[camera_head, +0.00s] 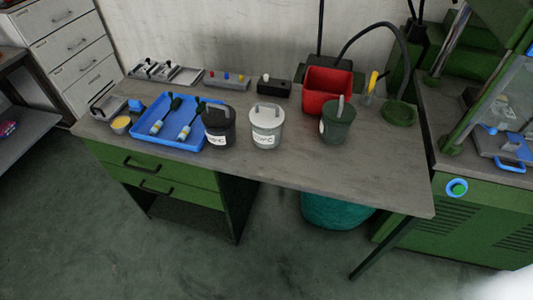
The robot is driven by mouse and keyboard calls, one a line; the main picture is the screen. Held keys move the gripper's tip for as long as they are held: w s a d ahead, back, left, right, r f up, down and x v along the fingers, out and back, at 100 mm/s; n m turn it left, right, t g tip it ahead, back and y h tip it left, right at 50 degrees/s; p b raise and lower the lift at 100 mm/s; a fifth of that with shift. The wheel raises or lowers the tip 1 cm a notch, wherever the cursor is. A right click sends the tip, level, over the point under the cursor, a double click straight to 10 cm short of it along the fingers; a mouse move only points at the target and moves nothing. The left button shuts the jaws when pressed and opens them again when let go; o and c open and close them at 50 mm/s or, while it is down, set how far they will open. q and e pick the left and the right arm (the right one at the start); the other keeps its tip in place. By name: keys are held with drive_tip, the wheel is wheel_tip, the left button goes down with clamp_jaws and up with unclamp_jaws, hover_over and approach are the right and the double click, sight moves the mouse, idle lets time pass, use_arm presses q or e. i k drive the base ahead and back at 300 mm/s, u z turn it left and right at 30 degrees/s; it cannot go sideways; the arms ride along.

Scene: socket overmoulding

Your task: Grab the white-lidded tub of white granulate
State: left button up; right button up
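The white-lidded tub (266,127) stands upright near the middle of the workbench. It has a pale translucent body, a label on its front and a grey handle on its lid. A black tub (218,127) with a similar label stands just left of it. A dark green tub (337,121) stands to its right with a clear gap. Neither of my grippers can be made out in the view. A pale blurred shape fills the lower right corner, and I cannot tell what it is.
A blue tray (146,138) with brushes or bottles lies left of the tubs. A red bin (328,90) stands behind the green tub. The wooden bench top (370,176) is clear in front right. A green machine (480,215) stands at the right.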

sight(268, 119)
drive_tip(key=z, duration=0.15)
drive_tip(key=k, duration=0.45)
drive_tip(key=u, duration=0.9)
drive_tip(key=i, duration=0.85)
drive_tip(key=z, duration=0.65)
drive_tip(key=i, duration=0.55)
drive_tip(key=z, duration=0.6)
